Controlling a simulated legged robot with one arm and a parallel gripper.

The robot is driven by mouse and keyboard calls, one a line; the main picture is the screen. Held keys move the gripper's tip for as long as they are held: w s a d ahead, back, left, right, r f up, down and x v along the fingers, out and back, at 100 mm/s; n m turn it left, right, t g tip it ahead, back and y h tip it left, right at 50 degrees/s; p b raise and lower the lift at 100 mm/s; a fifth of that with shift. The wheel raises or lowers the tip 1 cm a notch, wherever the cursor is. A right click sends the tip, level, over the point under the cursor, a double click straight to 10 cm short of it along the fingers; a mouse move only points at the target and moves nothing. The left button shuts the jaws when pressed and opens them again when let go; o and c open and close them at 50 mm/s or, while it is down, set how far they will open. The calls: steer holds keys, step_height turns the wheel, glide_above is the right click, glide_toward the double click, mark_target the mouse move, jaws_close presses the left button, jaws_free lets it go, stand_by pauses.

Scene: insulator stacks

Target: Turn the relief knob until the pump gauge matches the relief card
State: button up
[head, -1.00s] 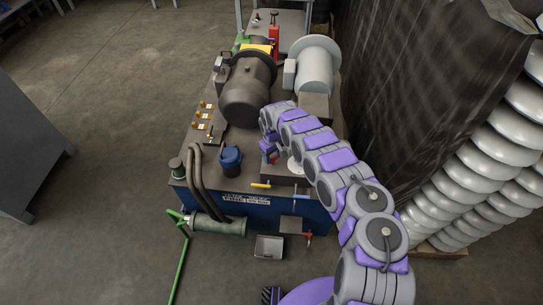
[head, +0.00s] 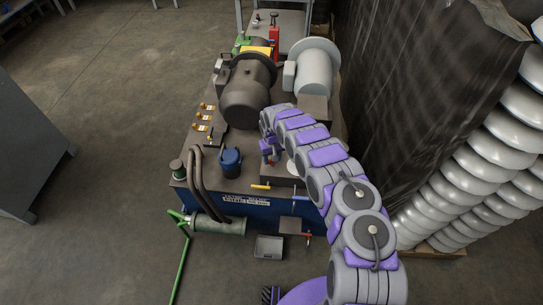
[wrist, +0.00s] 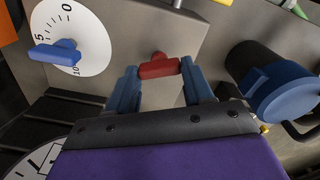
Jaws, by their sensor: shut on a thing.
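In the wrist view a red knob (wrist: 158,67) stands out from a grey panel. The two blue fingers of my gripper (wrist: 160,72) are shut on it, one on each side. To its left a blue knob (wrist: 54,54) sits on a white dial (wrist: 91,39) numbered 0, 5 and 10. Part of a white round gauge face (wrist: 35,162) shows at the lower left; its reading cannot be told. In the head view my gripper (head: 270,154) is at the pump unit, beside the blue-capped part. I cannot make out the relief card.
A blue cylindrical cap (wrist: 284,93) is close right of my gripper in the wrist view. In the head view a dark motor (head: 246,92) and a grey motor (head: 314,70) stand behind. Yellow (head: 261,187) and blue levers (head: 301,197) stick out in front. Insulator stacks (head: 480,150) stand right.

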steer(key=m, duration=0.3)
steer(key=m+p, duration=0.1)
steer(key=shift+s+f+m, duration=0.1)
steer(key=shift+s+m, duration=0.15)
steer(key=shift+m, duration=0.05)
steer(key=shift+m+p, duration=0.55)
steer(key=shift+m, duration=1.75)
steer(key=o, duration=1)
steer(key=shift+w+a, duration=0.1)
steer(key=shift+w, duration=0.05)
steer(key=shift+o, duration=0.2)
step_height(320, 180, up, 17)
steer(key=p, duration=0.3)
steer(key=shift+r, duration=0.2)
